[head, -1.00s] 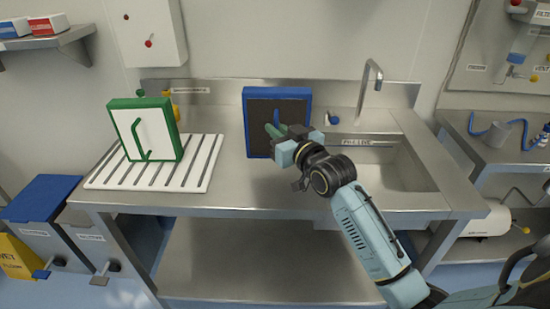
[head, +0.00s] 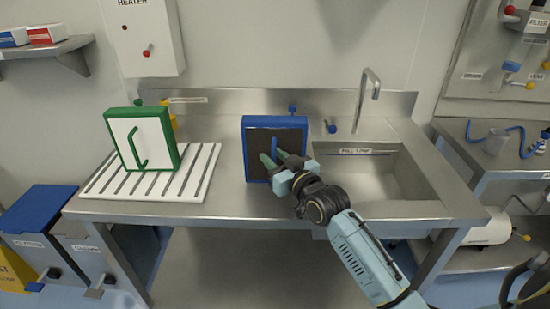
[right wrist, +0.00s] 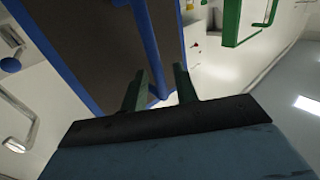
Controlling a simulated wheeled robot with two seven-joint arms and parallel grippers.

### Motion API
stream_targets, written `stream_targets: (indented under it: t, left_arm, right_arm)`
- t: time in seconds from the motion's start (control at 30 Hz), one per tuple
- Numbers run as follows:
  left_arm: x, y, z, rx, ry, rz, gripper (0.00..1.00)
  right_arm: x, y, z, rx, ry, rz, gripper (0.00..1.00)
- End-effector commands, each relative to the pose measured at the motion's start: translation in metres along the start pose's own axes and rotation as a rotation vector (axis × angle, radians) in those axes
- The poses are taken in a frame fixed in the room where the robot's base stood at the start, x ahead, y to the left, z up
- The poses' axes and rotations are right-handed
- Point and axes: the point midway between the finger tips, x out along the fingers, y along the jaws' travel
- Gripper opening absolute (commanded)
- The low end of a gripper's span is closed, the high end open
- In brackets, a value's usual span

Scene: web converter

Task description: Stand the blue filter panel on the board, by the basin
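The blue filter panel (head: 248,155), a blue frame with a dark face, is upright on the bare steel counter (head: 228,192), just left of the basin (head: 385,180). Its blue bar handle (head: 274,147) faces me. My right gripper (head: 275,157) is at the handle, its green fingers apart. In the right wrist view the handle (right wrist: 148,45) runs down to between the open fingers (right wrist: 160,90), with a gap beside it. Gripper and wrist hide the panel's lower right part.
A green-framed white panel (head: 125,135) stands on a white slatted rack (head: 207,170) at left. A tap (head: 371,85) rises behind the basin. Blue and yellow knobs are at the counter's back. Bare steel lies between rack and blue panel.

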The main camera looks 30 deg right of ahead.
Motion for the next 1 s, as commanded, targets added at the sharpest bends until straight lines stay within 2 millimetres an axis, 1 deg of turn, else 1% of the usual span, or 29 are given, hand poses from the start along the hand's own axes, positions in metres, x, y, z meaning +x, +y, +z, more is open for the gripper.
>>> stream_targets:
  t: [0.23,0.37,0.47,0.57,0.8,0.9,1.0]
  left_arm:
    - [0.0,0.0,-0.001,0.0,0.002,0.0,0.43]
    - [-0.001,0.0,-0.002,0.0,0.002,0.0,0.43]
    - [-0.002,0.0,-0.002,0.0,0.003,0.0,0.43]
    - [-0.003,0.0,-0.003,0.0,0.003,0.0,0.43]
    - [-0.005,0.0,-0.003,0.0,0.004,0.0,0.43]
    - [-0.006,0.0,-0.003,0.0,0.004,0.0,0.43]
    - [-0.006,0.0,-0.003,0.0,0.004,0.0,0.43]
  right_arm:
    - [0.0,0.0,0.0,0.0,0.0,0.0,0.32]
    - [-0.001,0.0,-0.004,0.0,0.001,0.0,0.32]
    - [-0.012,0.0,-0.003,-0.001,-0.001,0.001,0.32]
    - [-0.03,0.0,-0.003,-0.002,-0.002,0.0,0.32]
    - [-0.079,0.0,-0.002,-0.002,-0.003,-0.001,0.32]
    - [-0.095,0.0,-0.003,-0.002,-0.002,-0.001,0.32]
    - [-0.107,0.0,-0.002,-0.001,-0.001,-0.001,0.32]
